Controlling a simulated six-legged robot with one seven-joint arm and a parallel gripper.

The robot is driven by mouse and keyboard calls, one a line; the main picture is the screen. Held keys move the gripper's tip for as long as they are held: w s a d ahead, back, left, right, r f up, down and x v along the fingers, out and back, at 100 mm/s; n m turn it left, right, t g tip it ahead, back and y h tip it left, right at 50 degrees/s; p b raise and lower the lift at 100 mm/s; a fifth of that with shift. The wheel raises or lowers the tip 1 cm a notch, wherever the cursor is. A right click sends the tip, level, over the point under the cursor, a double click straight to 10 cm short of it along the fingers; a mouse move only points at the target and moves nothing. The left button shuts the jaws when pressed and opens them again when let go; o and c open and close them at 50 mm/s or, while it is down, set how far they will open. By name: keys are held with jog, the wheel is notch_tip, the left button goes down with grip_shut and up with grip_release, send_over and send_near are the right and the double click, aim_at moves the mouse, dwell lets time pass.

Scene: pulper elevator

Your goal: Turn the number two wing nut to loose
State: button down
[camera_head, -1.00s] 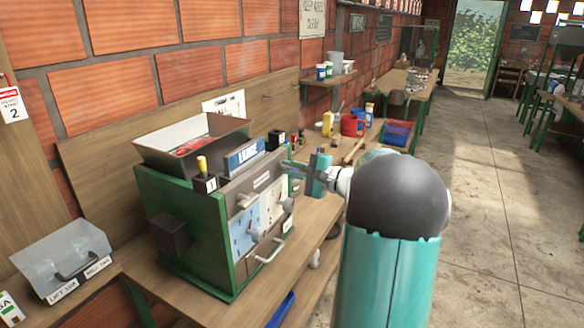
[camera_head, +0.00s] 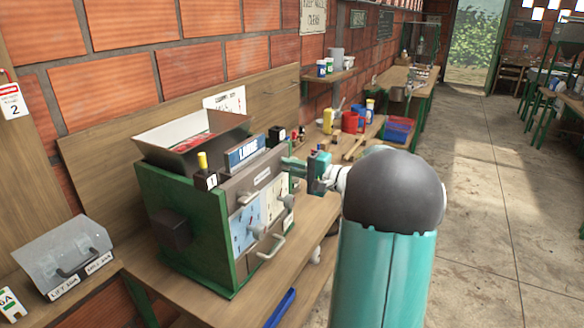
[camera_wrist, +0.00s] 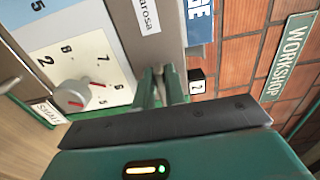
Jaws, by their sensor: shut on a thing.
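The green pulper box (camera_head: 180,225) stands on the wooden bench, with a grey front panel and dials. A yellow-topped post with a number 1 tag (camera_head: 211,181) stands at its near front corner. The number 2 tag (camera_wrist: 197,87) shows in the wrist view, right beside my fingers. My gripper (camera_head: 291,163) is at the far front corner of the box. In the wrist view my gripper (camera_wrist: 160,75) has its two green fingers close together, shut on the number two wing nut. The nut itself is hidden by the fingers.
A dial knob (camera_wrist: 72,96) projects from the panel near my fingers. A handle (camera_head: 272,249) projects lower down. An open hopper tray (camera_head: 190,135) and a blue sign (camera_head: 244,152) are on top. The floor to the right is clear.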

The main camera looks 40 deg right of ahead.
jog(key=c, duration=1.8)
grip_release()
jog(key=shift+d, duration=0.3)
jog(key=shift+c, duration=0.2)
jog(key=o, duration=0.4)
jog(key=shift+w+d+f, duration=0.2)
jog(key=shift+o, duration=0.2)
jog(key=shift+s+a+r, duration=0.25)
jog(key=shift+a, duration=0.15)
jog(key=shift+d+f, duration=0.15)
jog(key=shift+d, duration=0.05)
jog(key=v, duration=1.3)
jog(key=shift+s+a+r, duration=0.2)
jog(key=shift+s+r, duration=0.05)
jog(key=shift+s, duration=0.25)
jog(key=shift+o, duration=0.4)
